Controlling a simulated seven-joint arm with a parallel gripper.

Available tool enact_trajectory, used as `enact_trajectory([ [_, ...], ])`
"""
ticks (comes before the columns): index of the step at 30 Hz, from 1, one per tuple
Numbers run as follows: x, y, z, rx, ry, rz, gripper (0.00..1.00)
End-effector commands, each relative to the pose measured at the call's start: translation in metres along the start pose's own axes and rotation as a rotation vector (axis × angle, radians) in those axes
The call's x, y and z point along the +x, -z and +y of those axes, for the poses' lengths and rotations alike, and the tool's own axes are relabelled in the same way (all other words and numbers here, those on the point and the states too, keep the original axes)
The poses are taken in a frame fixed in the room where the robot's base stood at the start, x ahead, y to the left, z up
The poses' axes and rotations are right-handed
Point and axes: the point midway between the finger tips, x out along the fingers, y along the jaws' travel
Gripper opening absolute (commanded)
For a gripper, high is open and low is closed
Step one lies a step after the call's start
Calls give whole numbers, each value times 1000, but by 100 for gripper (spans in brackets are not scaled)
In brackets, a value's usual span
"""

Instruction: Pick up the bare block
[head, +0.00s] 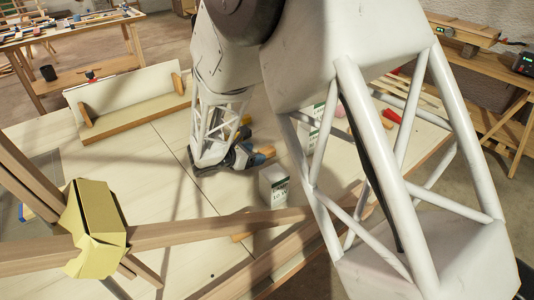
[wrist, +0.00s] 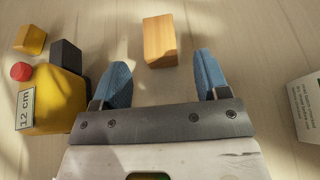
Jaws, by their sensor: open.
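The bare block (wrist: 159,41) is a plain light-wood block on the pale boards, in the upper middle of the wrist view. In the head view it is a small brown shape (head: 265,153) beside my gripper (head: 243,157), partly hidden. In the wrist view my gripper (wrist: 161,64) is open, with two blue fingers spread wide. The near end of the block lies between the fingertips in the picture, with a gap on each side. No finger touches it visibly. I cannot tell the gripper's height above the boards.
In the wrist view, a yellow block labelled 12 cm (wrist: 55,100), a dark block (wrist: 66,55), a red ball (wrist: 21,71) and a small yellow block (wrist: 30,40) lie left. A white labelled box (wrist: 303,105) stands right. Crossed laths with a gold joint (head: 97,225) fill the head view's lower left.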

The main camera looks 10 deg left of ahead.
Motion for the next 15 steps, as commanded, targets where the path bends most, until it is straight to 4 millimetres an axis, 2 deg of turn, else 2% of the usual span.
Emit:
enact_trajectory([
  [9,34,-2,-1,0,2,1,68],
  [15,40,-2,-1,0,1,2,68],
])
